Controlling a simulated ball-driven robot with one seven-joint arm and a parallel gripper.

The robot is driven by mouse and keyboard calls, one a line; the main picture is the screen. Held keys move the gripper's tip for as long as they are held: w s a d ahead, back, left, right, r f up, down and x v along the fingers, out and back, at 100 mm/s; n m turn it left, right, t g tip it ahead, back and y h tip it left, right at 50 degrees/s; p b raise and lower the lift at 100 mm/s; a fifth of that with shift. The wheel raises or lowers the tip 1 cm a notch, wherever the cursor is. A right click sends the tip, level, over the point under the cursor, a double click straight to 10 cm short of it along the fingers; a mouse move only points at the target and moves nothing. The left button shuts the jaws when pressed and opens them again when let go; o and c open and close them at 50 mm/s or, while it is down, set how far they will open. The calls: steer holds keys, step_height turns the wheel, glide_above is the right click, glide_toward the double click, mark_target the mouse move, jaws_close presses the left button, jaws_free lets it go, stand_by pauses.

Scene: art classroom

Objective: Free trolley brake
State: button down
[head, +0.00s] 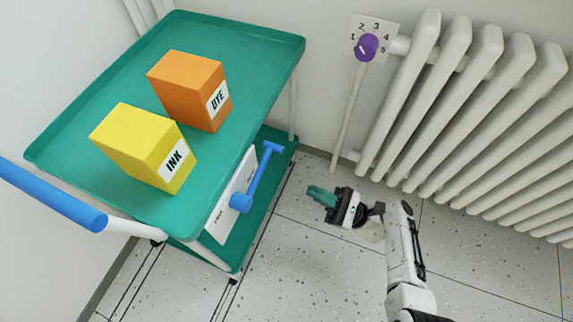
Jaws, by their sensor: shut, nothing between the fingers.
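The trolley (90,185) stands at the left, with a green top tray and a green lower shelf. A blue brake lever (257,178) with a T-shaped end sits on its right side, in front of a white plate (222,217) whose small markings I cannot read. The lever slants up and to the right from its round blue hub. My gripper (310,193) is shut and empty, to the right of the lever and apart from it, over the floor. The trolley's wheels are mostly hidden.
A yellow INK box (130,140) and an orange DYE box (183,84) stand on the top tray. A blue handle (50,195) juts out at the left. A white radiator (480,110) with a purple knob (367,46) lines the right wall. Speckled floor (300,265) is clear in front.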

mark_target(260, 177)
stand_by(0.3)
steer(key=d+r+p+x, duration=0.1)
steer(key=r+x, duration=0.1)
steer(key=x, duration=1.1)
steer(key=shift+s+d+p, duration=0.25)
steer(key=shift+s+p, duration=0.15)
steer(key=shift+s, duration=0.05)
steer(key=shift+r, duration=0.15)
steer(key=shift+r+n+g, duration=0.35)
steer(key=shift+n+g, duration=0.15)
steer(key=shift+n, duration=0.2)
